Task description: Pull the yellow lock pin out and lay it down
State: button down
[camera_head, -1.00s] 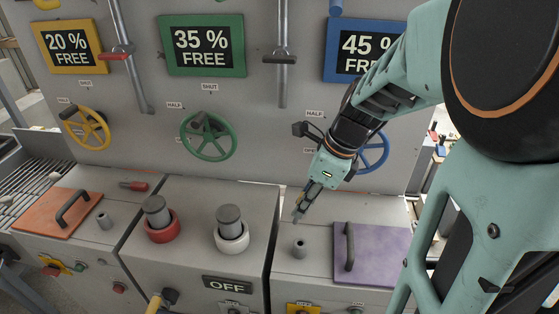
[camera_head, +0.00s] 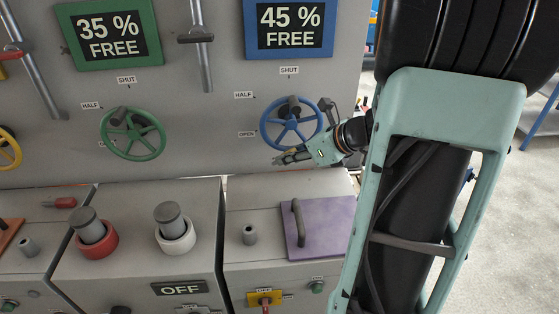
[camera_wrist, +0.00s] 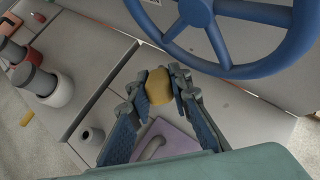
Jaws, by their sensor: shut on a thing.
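My gripper (camera_head: 278,160) is just below the blue handwheel (camera_head: 290,124) in the head view, its fingers pointing left above the right-hand console. In the wrist view my gripper (camera_wrist: 160,82) is shut on a rounded yellow piece, which looks like the yellow lock pin (camera_wrist: 159,87). Only its blunt end shows between the fingertips; the rest is hidden. The piece is too small in the head view to make out clearly. The blue handwheel also shows close above the fingers in the wrist view (camera_wrist: 225,68).
The right console has a purple lid (camera_head: 325,225) with a grey handle and a short grey socket (camera_head: 249,235). Left of it stand a white-collared post (camera_head: 175,243) and a red-collared post (camera_head: 95,245). The grey console top (camera_head: 245,196) has bare room behind the socket.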

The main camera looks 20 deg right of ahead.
jog(key=shift+f+b, duration=3.65)
jog(key=shift+f, duration=0.55)
jog(key=c, duration=1.7)
grip_release()
jog(key=shift+r, duration=0.1)
